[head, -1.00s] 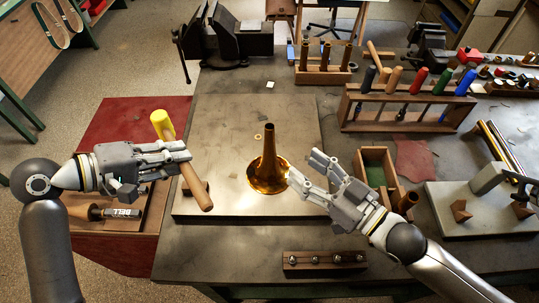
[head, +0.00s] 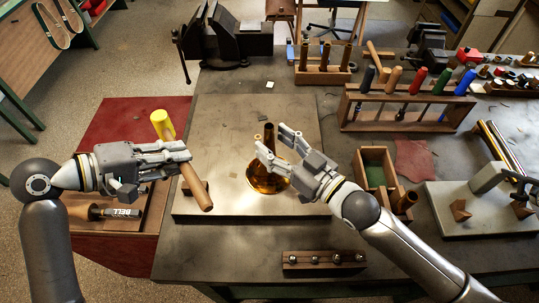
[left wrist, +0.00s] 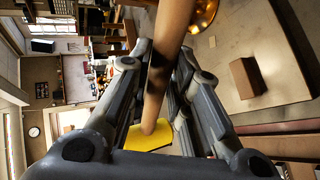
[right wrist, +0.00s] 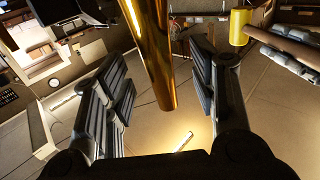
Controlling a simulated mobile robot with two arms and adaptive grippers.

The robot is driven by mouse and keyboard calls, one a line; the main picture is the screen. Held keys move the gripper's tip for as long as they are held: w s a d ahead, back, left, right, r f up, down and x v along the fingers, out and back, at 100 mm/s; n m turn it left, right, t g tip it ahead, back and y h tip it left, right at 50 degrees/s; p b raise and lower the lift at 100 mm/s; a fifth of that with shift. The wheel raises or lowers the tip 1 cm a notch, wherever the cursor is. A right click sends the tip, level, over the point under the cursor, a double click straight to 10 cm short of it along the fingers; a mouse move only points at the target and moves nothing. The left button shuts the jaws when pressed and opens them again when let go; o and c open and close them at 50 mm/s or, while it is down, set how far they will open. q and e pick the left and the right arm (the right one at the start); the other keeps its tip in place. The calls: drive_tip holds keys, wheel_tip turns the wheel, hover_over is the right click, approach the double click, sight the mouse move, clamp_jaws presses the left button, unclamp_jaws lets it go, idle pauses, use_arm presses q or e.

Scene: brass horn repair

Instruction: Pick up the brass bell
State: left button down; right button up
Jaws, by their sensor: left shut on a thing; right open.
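The brass bell (head: 262,180) stands upright on its flared end on the metal plate, narrow tube up. My right gripper (head: 274,146) is open in front of the bell and hides part of it. In the right wrist view the bell's tube (right wrist: 154,50) reaches down between the open fingers (right wrist: 160,90); I cannot tell whether they touch it. My left gripper (head: 185,152) is shut on the wooden handle of a mallet (head: 196,187) with a yellow head (head: 162,124), left of the bell. The handle (left wrist: 168,60) also shows between the fingers in the left wrist view.
The metal plate (head: 225,120) has free room around the bell. A small wooden block lies near the mallet handle. A green-lined wooden box (head: 375,155) and a tool rack (head: 405,120) stand to the right. A wooden strip with steel balls (head: 324,260) lies in front.

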drive_tip(key=x, duration=0.2)
drive_tip(key=shift+w+a, duration=0.2)
drive_tip(key=shift+s+d, duration=0.1)
drive_tip(key=shift+c, duration=1.1)
clamp_jaws()
